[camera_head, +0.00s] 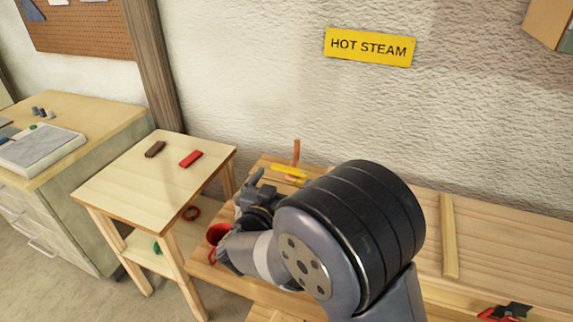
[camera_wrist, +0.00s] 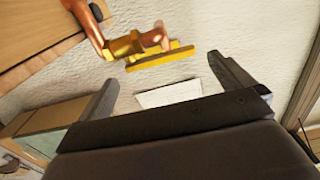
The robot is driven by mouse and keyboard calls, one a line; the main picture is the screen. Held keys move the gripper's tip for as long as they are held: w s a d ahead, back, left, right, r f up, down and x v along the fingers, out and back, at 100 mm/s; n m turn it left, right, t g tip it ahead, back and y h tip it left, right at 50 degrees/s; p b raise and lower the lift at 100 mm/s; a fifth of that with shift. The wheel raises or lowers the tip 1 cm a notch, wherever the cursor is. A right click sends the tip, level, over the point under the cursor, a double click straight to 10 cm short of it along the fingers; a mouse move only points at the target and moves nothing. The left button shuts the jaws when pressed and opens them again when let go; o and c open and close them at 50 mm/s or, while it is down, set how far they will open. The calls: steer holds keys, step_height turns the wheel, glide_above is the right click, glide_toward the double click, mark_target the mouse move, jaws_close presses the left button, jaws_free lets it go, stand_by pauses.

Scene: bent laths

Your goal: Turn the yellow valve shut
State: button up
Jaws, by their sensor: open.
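The yellow valve lever (camera_head: 289,171) shows just beyond my gripper, beside an upright copper pipe (camera_head: 296,151) at the back of the wooden bench. In the wrist view the lever (camera_wrist: 162,57) is a flat yellow bar next to a brass valve body (camera_wrist: 124,46). There it runs roughly along the line of the body. My gripper (camera_head: 264,182) is open and empty. In the wrist view its fingertips (camera_wrist: 164,69) stand wide apart, with the lever between and ahead of them, seemingly untouched. My arm hides part of the bench around the valve.
A red mug (camera_head: 217,233) stands on the bench close to my wrist. A small table (camera_head: 150,178) at left holds a brown and a red block. A wooden lath (camera_head: 449,235) lies on the bench at right. A yellow HOT STEAM sign (camera_head: 370,47) hangs above.

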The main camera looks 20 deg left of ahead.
mark_target(288, 172)
steer(key=w+p, duration=0.1)
steer(key=w, duration=0.4)
steer(key=shift+w+d, duration=0.2)
steer(key=shift+c, duration=0.6)
steer(key=c, duration=1.1)
